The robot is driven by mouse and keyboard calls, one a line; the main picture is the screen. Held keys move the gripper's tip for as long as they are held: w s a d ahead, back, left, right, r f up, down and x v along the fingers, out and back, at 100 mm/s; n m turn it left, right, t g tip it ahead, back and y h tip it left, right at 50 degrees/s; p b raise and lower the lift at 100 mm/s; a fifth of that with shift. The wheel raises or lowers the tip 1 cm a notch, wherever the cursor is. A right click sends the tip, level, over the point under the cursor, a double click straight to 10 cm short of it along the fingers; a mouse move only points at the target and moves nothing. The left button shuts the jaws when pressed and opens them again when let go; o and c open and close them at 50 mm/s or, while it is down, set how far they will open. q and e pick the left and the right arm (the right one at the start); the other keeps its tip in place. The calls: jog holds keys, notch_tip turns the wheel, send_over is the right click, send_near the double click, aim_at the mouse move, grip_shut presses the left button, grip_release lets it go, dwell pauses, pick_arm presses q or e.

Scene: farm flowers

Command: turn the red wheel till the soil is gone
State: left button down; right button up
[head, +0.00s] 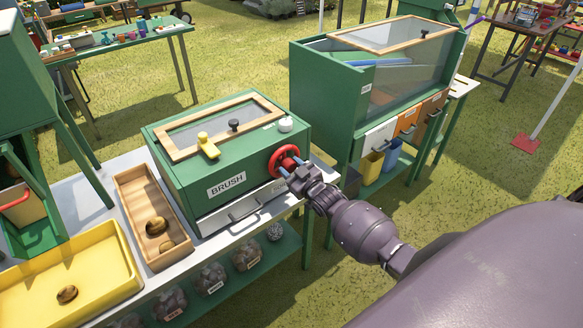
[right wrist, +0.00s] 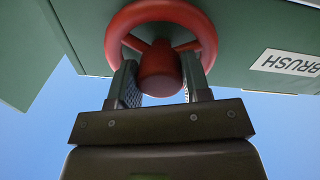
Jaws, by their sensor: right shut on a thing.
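The red wheel (head: 285,159) is on the front right of the green box labelled BRUSH (head: 190,172). My right gripper (head: 289,173) is at the wheel. In the right wrist view the wheel (right wrist: 160,12) fills the top middle, and the two fingers (right wrist: 160,85) stand on either side of its round red hub (right wrist: 160,72), shut on it. No soil can be made out through the framed lid window (head: 225,125) of the box. My left gripper is out of the head view.
A wooden tray (head: 130,185) with brown bulb-like lumps (head: 156,225) stands left of the box. A yellow tray (head: 110,255) with one lump is at the lower left. A larger green cabinet (head: 340,90) stands to the right. Open grass lies behind my right arm.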

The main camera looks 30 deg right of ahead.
dwell(0.4)
jog(key=o, duration=0.9)
jog(key=s, duration=1)
jog(key=shift+s+d, duration=0.25)
jog(key=shift+s, duration=0.15)
jog(key=shift+f, duration=0.1)
